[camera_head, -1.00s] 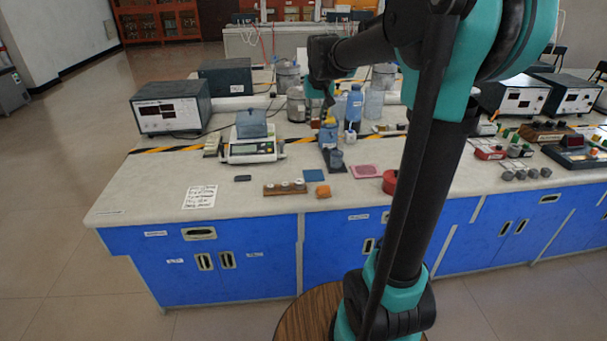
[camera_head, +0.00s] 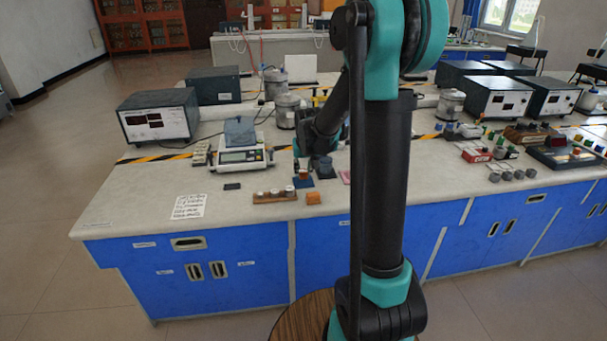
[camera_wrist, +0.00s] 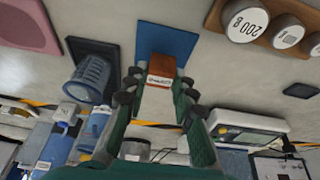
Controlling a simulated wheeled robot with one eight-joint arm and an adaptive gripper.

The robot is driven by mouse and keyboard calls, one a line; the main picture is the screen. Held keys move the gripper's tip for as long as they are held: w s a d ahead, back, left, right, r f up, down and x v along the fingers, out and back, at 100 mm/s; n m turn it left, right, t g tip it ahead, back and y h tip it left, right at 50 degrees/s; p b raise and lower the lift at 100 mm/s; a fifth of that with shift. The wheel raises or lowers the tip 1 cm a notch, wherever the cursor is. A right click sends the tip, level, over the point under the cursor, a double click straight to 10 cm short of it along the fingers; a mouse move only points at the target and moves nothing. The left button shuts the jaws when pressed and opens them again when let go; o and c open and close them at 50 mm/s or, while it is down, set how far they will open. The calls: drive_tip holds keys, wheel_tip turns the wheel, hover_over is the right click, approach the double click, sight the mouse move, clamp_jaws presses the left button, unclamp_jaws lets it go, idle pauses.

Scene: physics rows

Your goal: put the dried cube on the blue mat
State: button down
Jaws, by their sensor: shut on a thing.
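My gripper (camera_wrist: 158,86) is shut on a small block with a reddish-brown face and a white label (camera_wrist: 160,79), which I take to be the dried cube. The label's writing is too small to read surely. The blue mat (camera_wrist: 166,40) lies just beyond the block in the wrist view, and the block overlaps its edge there. In the head view my gripper (camera_head: 304,164) is low over the bench, with the cube (camera_head: 303,173) at the blue mat (camera_head: 297,184). Whether the cube touches the mat cannot be told.
A wooden holder with several weights (camera_head: 275,196) and an orange block (camera_head: 313,198) stand in front of the mat. A blue-grey cup (camera_wrist: 92,72) on a dark base and a pink mat (camera_wrist: 28,24) are beside it. A balance (camera_head: 240,157) stands behind left.

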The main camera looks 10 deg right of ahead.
drive_tip(key=shift+f, duration=0.8)
drive_tip(key=shift+f, duration=0.1)
drive_tip(key=c, duration=1.3)
unclamp_jaws()
drive_tip(key=shift+o, duration=0.2)
drive_tip(key=v, duration=1.2)
drive_tip(key=s+d+f, duration=0.2)
drive_tip(key=s+f, duration=0.4)
drive_tip(key=s, duration=0.6)
drive_tip(key=s+d+f, duration=0.2)
drive_tip(key=s+f, duration=0.4)
drive_tip(key=s, duration=0.7)
drive_tip(key=shift+f, duration=0.3)
